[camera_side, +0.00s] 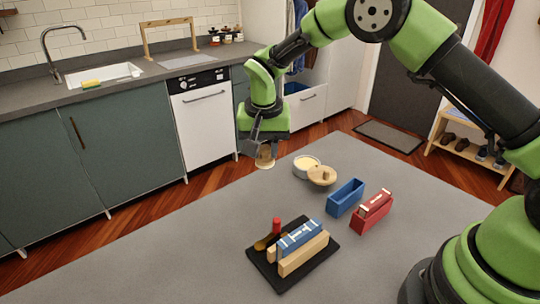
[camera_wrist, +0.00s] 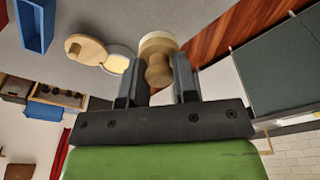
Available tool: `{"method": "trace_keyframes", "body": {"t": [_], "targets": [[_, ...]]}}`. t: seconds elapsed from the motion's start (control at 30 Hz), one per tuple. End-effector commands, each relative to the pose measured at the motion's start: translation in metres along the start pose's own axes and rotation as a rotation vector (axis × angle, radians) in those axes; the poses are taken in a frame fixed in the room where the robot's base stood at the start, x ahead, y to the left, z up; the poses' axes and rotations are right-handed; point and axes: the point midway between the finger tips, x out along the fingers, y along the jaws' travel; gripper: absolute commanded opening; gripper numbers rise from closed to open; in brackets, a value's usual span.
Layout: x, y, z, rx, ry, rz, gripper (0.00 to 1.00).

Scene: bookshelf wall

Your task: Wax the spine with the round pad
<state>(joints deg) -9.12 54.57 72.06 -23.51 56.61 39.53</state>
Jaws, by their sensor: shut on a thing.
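My gripper (camera_side: 258,138) is shut on the wooden knob of a round pad (camera_side: 265,159), which hangs over or just past the table's far edge. In the wrist view the pad (camera_wrist: 158,42) sits between the fingers (camera_wrist: 157,82), its pale face turned away. A blue book (camera_side: 300,236) with pale bands on its spine lies clamped between wooden boards on a black board (camera_side: 262,262), well nearer the camera than the pad. A round tin (camera_side: 306,161) of pale wax stands open, with its wooden lid (camera_side: 322,177) beside it. The tin also shows in the wrist view (camera_wrist: 117,62).
A blue open box (camera_side: 345,199) and a red book-like block (camera_side: 372,211) stand at the table's right. A red-handled tool (camera_side: 277,227) and a brush-like wooden piece are by the press. The grey table's left side is clear. Kitchen cabinets (camera_side: 50,165) stand behind.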

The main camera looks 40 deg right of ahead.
Motion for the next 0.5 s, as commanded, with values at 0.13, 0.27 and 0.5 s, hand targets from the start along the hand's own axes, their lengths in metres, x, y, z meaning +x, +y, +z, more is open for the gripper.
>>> {"method": "trace_keyframes", "body": {"t": [0.13,0.27,0.5], "targets": [[0.005,0.022,-0.025,-0.138,-0.016,-0.017,0.09],[0.01,0.048,-0.05,-0.312,-0.023,-0.044,0.09],[0.016,0.089,-0.083,-0.588,-0.012,-0.09,0.09]]}}
